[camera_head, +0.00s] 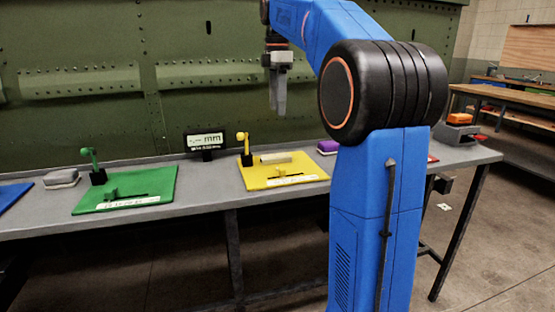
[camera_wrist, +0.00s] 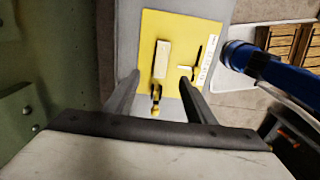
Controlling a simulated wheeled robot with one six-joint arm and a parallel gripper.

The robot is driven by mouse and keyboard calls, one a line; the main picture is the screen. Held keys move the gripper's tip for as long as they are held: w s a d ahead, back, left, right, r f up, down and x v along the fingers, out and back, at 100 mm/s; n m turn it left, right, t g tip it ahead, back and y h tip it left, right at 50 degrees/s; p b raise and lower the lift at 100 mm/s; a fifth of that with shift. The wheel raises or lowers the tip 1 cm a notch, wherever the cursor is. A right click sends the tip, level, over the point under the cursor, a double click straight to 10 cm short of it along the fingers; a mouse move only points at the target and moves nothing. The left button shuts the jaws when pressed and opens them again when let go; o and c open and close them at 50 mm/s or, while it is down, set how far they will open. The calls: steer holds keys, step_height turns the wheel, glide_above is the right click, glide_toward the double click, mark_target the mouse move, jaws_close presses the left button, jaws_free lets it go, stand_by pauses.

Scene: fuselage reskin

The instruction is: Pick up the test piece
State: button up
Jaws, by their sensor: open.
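A pale beige block (camera_head: 276,157), which looks like the test piece, lies on the yellow mat (camera_head: 310,171) on the grey bench. In the wrist view the block (camera_wrist: 161,60) lies on the yellow mat (camera_wrist: 193,32), ahead of the fingertips and roughly between their lines. My gripper (camera_head: 279,110) hangs fingers down, well above the bench and apart from the block. In the wrist view my gripper (camera_wrist: 160,80) has its fingers spread with nothing between them.
A yellow-topped black stand (camera_head: 245,148) rises close beside the block. A small display (camera_head: 206,142) stands to its left. A green mat (camera_head: 160,184) with a green-topped stand (camera_head: 93,165) lies further left. A purple-topped object (camera_head: 327,146) sits right. The riveted green fuselage panel (camera_head: 110,110) rises behind.

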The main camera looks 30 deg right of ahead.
glide_above(276, 156)
steer(key=f, duration=1)
steer(key=shift+w+d+f, duration=0.1)
steer(key=shift+w+d, duration=0.15)
steer(key=shift+d, duration=0.15)
steer(key=shift+s+a+f, duration=0.1)
steer(key=shift+a+f, duration=0.05)
steer(key=shift+f, duration=1.2)
steer(key=shift+a+f, duration=0.15)
steer(key=shift+f, duration=1.2)
steer(key=shift+c, duration=0.6)
steer(key=c, duration=1)
steer(key=shift+c, duration=0.2)
